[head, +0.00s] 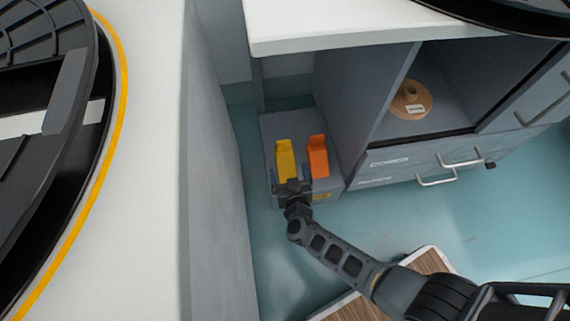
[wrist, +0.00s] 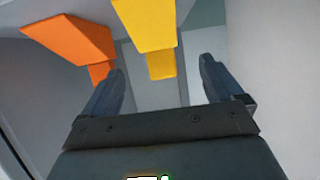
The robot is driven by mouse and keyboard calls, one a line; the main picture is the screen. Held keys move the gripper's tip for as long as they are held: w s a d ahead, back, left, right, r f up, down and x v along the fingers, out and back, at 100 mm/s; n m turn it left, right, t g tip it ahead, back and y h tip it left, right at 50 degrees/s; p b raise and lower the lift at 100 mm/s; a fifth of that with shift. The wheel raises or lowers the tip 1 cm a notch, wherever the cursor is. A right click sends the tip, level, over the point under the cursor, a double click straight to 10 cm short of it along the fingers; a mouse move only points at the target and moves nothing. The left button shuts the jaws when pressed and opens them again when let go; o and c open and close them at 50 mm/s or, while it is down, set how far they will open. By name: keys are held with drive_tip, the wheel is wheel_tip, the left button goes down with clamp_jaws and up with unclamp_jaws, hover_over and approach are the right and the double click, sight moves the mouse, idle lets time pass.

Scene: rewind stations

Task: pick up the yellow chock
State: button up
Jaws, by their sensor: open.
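The yellow chock (head: 286,159) stands on a low grey box in the narrow bay, in the head view. In the wrist view the yellow chock (wrist: 150,30) is beyond the fingertips, between their lines and a little left of centre. My gripper (head: 293,187) is at the near end of the yellow chock in the head view. In the wrist view my gripper (wrist: 161,75) is open, with nothing between its fingers. I cannot tell whether it touches the chock. The gripper hides the chock's near lower end in the head view.
An orange chock (head: 318,157) stands just right of the yellow one; it also shows in the wrist view (wrist: 70,40). The grey box (head: 268,130) lies between a tall wall (head: 210,180) and a cabinet with drawers (head: 440,160). A tan spool (head: 410,100) sits on a cabinet shelf.

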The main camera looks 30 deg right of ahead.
sight(285, 158)
drive_tip(key=shift+w+d+f+b, duration=0.2)
drive_tip(key=shift+w+f+b, duration=0.6)
drive_tip(key=shift+w, duration=0.3)
drive_tip(key=b+x, duration=0.1)
drive_tip(key=x, duration=0.1)
drive_tip(key=b+x, duration=0.3)
drive_tip(key=shift+w+d+f, duration=0.2)
drive_tip(key=shift+d+f, duration=0.05)
drive_tip(key=shift+d, duration=0.1)
drive_tip(key=shift+w+d, duration=0.1)
drive_tip(key=shift+w, duration=0.15)
drive_tip(key=shift+r, duration=0.1)
drive_tip(key=shift+c, duration=0.2)
drive_tip(key=c, duration=1.2)
